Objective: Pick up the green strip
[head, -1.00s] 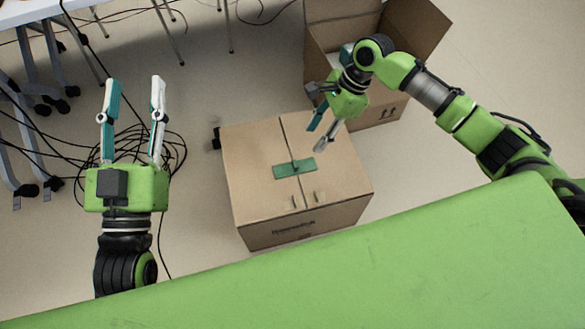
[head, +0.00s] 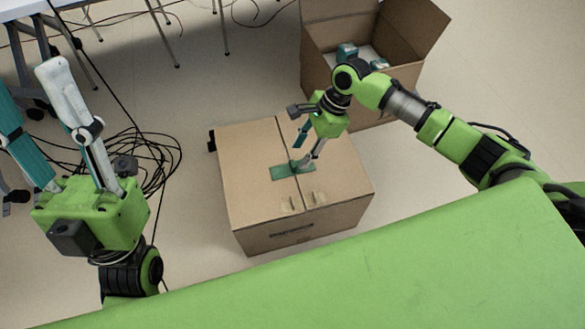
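The green strip (head: 284,173) lies flat across the top seam of a closed cardboard box (head: 248,150) in the middle of the head view. A small upright piece stands at its middle, partly hidden by a fingertip. My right gripper (head: 299,155) is just over the strip's right half, fingers pointing down and apart. One fingertip is at or very near the strip; I cannot tell whether it touches. Nothing shows between the fingers. My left gripper (head: 28,95) is at the far left, fingers up, wide apart and empty, away from the box.
An open cardboard box (head: 425,35) with teal and white items stands behind my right arm. Black cables (head: 150,160) lie coiled on the floor left of the closed box. Table legs and chair bases stand at the upper left. Bare floor lies right of the closed box.

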